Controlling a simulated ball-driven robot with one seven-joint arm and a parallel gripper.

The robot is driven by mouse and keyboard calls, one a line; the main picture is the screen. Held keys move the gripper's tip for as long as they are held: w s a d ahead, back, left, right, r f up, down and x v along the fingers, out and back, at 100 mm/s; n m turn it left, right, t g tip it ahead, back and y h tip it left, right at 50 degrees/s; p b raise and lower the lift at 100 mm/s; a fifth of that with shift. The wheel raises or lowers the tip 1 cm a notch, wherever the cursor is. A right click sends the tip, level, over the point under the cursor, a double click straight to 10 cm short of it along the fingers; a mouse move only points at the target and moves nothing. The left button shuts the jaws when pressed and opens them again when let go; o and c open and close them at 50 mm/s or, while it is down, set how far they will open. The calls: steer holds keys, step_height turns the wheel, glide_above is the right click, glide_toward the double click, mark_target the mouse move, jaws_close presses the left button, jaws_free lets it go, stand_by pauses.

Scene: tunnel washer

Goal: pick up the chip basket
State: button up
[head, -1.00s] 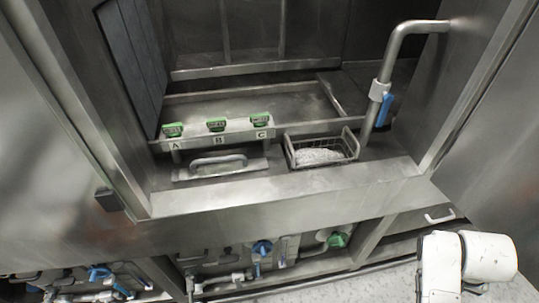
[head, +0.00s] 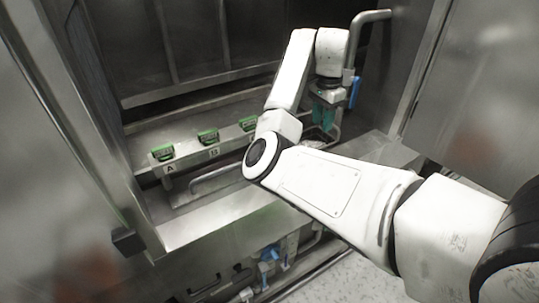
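The chip basket (head: 316,137) is a wire basket with pale bits in it, on the metal ledge inside the washer opening. My arm hides much of it. My gripper (head: 324,113), with teal fingers, points down over the basket's far right part. I cannot tell whether the fingers touch the basket or how far apart they are.
Green-topped parts stand in a row behind the labels A (head: 163,153) and B (head: 207,136); a third is partly behind my arm. A metal bar handle (head: 212,178) lies left of the basket. A bent pipe with a blue lever (head: 354,92) rises close to my gripper's right.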

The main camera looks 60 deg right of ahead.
steer(key=f, duration=0.3)
steer(key=w+f, duration=0.1)
steer(key=shift+a+f, duration=0.25)
steer(key=shift+f, duration=0.1)
steer(key=shift+d+f+p, duration=0.15)
steer(key=shift+f+p, duration=0.2)
steer(key=shift+f, duration=1.1)
steer(key=shift+d+f+p, duration=0.1)
steer(key=shift+f+p, duration=0.25)
steer(key=shift+f, duration=1.05)
steer(key=shift+s, duration=0.1)
jaws_close()
steer(key=shift+r, duration=0.1)
